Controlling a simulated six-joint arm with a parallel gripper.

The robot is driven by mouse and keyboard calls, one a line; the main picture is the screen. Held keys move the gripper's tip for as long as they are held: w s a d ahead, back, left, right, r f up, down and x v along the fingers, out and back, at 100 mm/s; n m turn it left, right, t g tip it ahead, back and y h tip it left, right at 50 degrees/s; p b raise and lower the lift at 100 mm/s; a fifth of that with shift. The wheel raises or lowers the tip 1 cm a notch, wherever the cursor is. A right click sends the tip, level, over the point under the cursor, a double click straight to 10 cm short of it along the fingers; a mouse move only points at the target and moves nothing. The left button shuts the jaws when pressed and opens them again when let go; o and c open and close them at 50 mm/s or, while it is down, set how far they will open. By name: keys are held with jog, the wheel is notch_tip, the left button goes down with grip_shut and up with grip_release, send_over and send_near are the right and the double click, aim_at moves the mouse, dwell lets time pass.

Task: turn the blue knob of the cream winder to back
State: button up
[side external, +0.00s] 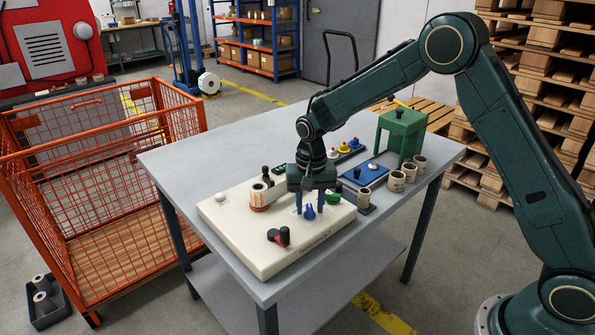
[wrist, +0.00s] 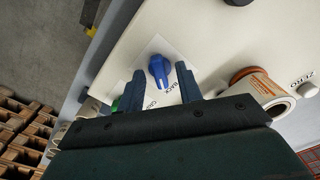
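The cream winder (side external: 270,255) lies on the grey table, and part of its top shows in the wrist view (wrist: 215,40). Its blue knob (side external: 309,213) stands near the right part of the top. In the wrist view the blue knob (wrist: 158,68) sits on a white label plate, with its narrow end toward the bottom of the picture, close to the word BACK. My gripper (side external: 310,208) points down over the knob. In the wrist view my gripper (wrist: 160,72) is open, one finger on each side of the knob, with gaps visible. Part of the plate is hidden by the fingers.
A label roll (side external: 260,195) stands left of my gripper, and a green knob (side external: 333,196) is close on the right. A black and red crank (side external: 280,236) is in front. Several cups (side external: 397,181) and a green stand (side external: 401,130) are farther right.

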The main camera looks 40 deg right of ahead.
aim_at(310, 207)
notch_tip(310, 207, up, 14)
dwell(1.0)
jog(key=s+d+r+n+t, duration=0.1)
jog(key=s+r+n+t, duration=0.1)
jog(key=s+r, duration=0.45)
jog(key=s+d+r+n+t, duration=0.15)
jog(key=s+r, duration=0.25)
jog(key=s, duration=0.6)
jog(key=s+f+n+t, duration=0.2)
jog(key=s+f+n, duration=0.1)
jog(key=s, duration=1.2)
jog(key=shift+d+n, duration=0.35)
